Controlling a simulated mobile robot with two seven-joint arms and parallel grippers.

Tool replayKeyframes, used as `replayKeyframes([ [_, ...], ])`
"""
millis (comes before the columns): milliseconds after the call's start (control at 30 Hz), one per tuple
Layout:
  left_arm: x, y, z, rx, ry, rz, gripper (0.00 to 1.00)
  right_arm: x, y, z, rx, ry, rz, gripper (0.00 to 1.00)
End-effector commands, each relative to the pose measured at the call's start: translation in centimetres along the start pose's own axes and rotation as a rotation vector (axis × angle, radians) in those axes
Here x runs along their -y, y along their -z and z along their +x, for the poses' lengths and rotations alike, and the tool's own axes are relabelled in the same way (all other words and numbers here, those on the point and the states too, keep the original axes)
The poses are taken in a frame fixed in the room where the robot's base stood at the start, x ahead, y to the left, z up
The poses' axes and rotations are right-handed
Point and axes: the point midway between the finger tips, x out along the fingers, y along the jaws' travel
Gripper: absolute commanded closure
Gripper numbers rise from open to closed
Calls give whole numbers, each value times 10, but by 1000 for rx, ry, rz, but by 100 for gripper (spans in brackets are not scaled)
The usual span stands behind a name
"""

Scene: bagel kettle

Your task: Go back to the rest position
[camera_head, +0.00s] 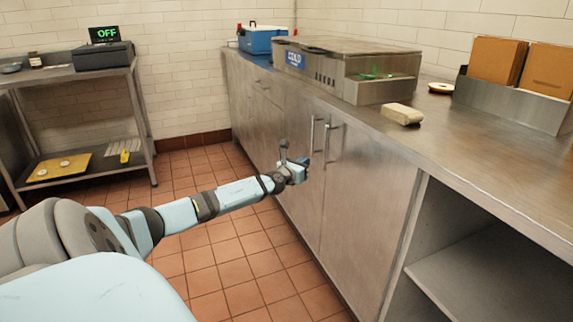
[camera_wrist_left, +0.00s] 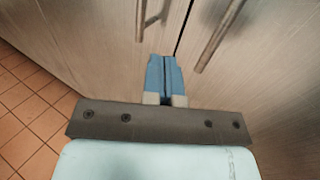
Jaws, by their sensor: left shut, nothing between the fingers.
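My left arm reaches out from the lower left in the head view, and its gripper (camera_head: 302,165) is in front of the steel cabinet doors (camera_head: 350,195), close to the two vertical door handles (camera_head: 320,140). In the left wrist view the blue fingers of my left gripper (camera_wrist_left: 166,62) are together with nothing between them. They point at the cabinet front (camera_wrist_left: 262,75) beside the handles (camera_wrist_left: 218,38). I cannot tell whether the fingertips touch the door. My right gripper does not show in either view.
The steel counter (camera_head: 470,155) holds a cold unit (camera_head: 330,62), a blue box (camera_head: 262,40), a pale block (camera_head: 402,114), a bagel (camera_head: 441,88) and a bin of brown boards (camera_head: 518,102). An open shelf (camera_head: 490,275) is at right. A rack (camera_head: 70,75) stands left. Tiled floor (camera_head: 225,255) lies between.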

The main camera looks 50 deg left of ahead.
Motion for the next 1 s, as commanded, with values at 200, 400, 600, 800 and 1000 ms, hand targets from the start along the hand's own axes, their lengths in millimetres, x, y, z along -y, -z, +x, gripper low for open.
replayKeyframes([
  [200, -18, 0, -31, -1, -2, 3, 100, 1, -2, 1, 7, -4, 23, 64],
  [400, -27, 0, -45, 0, -4, 2, 100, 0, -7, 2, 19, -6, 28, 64],
  [600, -29, -1, -49, 1, -3, 1, 100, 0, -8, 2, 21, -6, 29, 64],
  [800, -25, 2, -50, -3, 1, -14, 100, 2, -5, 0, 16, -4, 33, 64],
  [1000, 46, 41, -75, -72, 75, -280, 100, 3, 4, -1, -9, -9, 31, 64],
])
